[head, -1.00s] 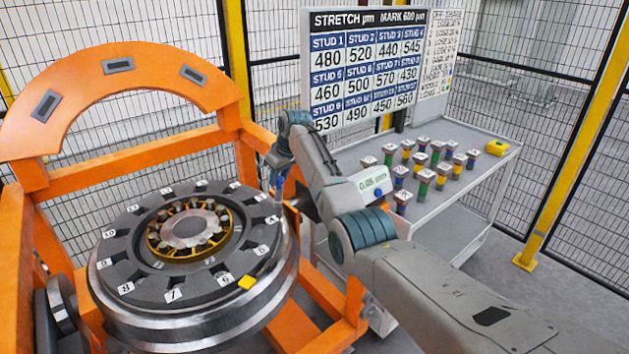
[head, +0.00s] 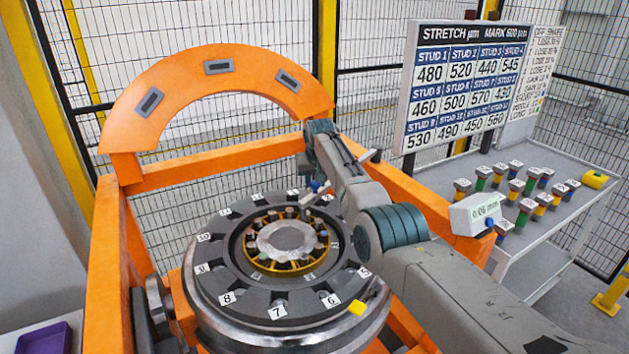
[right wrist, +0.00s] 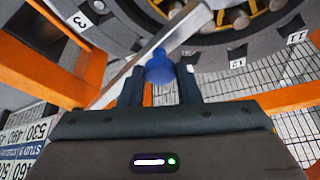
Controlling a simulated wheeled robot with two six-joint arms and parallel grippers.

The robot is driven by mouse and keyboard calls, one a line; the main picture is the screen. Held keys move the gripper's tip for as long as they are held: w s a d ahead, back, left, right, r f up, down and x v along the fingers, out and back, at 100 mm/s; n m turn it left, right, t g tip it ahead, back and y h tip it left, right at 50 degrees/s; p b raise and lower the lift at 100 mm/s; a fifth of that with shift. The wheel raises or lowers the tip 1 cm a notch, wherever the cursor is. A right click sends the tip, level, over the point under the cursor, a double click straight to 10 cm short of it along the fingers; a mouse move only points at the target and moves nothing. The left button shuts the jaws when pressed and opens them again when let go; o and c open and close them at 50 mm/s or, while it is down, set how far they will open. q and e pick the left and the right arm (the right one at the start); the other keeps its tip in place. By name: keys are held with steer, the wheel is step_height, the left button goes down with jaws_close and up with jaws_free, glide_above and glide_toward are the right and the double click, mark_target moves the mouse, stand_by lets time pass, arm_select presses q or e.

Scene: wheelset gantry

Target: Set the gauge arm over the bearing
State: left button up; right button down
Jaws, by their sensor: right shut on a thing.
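The bearing (head: 288,242), a ring of rollers with a gold edge around a grey hub, sits at the middle of the numbered wheel (head: 290,330). The gauge arm, a pale metal bar (right wrist: 118,82) with a blue knob (right wrist: 159,68), runs diagonally in the right wrist view. My right gripper (right wrist: 159,80) is shut on the blue knob. In the head view my right gripper (head: 318,188) is over the wheel's far right side, beside the bearing; the knob is hard to make out there. The white gauge box (head: 476,213) reads about 0.06 mm. My left gripper is out of view.
The orange frame (head: 215,175) with its arched plate surrounds the wheel. A grey cart (head: 590,205) with several coloured studs and a stretch board (head: 462,85) stand at right. A yellow marker (head: 356,308) lies on the wheel rim. A purple tray (head: 44,338) is at lower left.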

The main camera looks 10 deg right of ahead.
steer(key=shift+d, duration=0.1)
steer(key=c, duration=1.1)
jaws_free()
steer(key=shift+o, duration=0.2)
steer(key=shift+r, duration=0.2)
steer(key=shift+s+r, duration=0.15)
steer(key=shift+r, duration=0.05)
steer(key=b+v, duration=0.3)
steer(key=v, duration=0.7)
steer(key=shift+b, duration=0.3)
steer(key=shift+s+f, duration=0.1)
steer(key=shift+s, duration=0.05)
